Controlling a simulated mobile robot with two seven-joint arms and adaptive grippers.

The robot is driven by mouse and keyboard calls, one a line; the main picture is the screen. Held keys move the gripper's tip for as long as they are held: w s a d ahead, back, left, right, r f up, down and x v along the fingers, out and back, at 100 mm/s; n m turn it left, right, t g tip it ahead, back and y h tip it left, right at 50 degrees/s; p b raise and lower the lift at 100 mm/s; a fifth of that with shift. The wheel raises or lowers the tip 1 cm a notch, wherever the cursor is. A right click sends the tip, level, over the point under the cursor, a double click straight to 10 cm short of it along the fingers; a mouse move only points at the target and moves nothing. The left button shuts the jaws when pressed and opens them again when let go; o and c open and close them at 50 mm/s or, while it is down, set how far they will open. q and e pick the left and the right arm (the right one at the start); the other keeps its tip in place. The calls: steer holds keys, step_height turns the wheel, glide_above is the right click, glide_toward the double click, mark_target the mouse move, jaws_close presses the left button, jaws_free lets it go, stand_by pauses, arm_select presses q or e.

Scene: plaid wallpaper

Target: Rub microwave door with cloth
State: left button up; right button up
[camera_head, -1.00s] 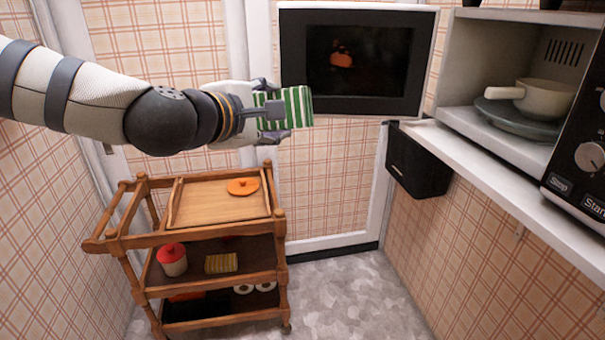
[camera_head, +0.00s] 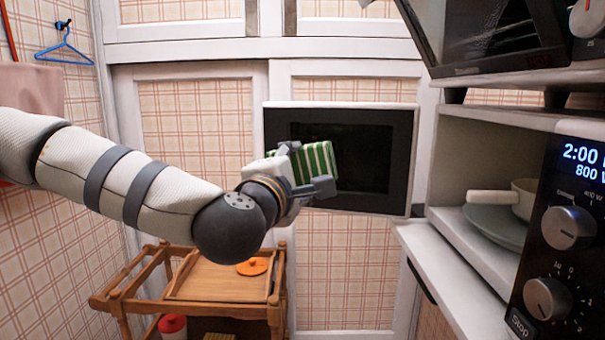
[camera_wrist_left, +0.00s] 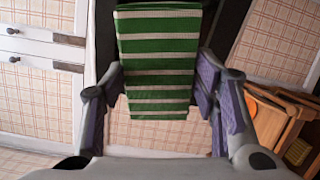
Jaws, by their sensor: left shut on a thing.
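The microwave door (camera_head: 378,198) stands open, a dark pane in a black panel with a pale edge. A green-and-white striped cloth (camera_head: 320,162) is held in my left gripper (camera_head: 308,172), which is shut on it. In the head view the cloth overlaps the left half of the door; I cannot tell if it touches. In the left wrist view the cloth (camera_wrist_left: 158,45) hangs between the fingers (camera_wrist_left: 162,85), with a strip of the dark door (camera_wrist_left: 228,25) behind it. The gripper and cloth hide part of the pane. My right gripper is out of view.
The open microwave cavity (camera_head: 462,178) holds a plate (camera_head: 490,232) and a light pan (camera_head: 522,200). Its control panel (camera_head: 562,255) is at right. Another dark appliance (camera_head: 490,35) sits above. A wooden cart (camera_head: 215,280) with an orange lid (camera_head: 252,266) stands below my arm.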

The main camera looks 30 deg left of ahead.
arm_select(q)
steer(key=x, duration=0.4)
steer(key=shift+w+a, duration=0.3)
steer(key=shift+w, duration=0.05)
steer(key=shift+w+a, duration=0.15)
steer(key=shift+w, duration=0.4)
steer(key=shift+x, duration=0.75)
steer(key=shift+w, duration=0.15)
stand_by(1.0)
steer(key=shift+o, duration=0.2)
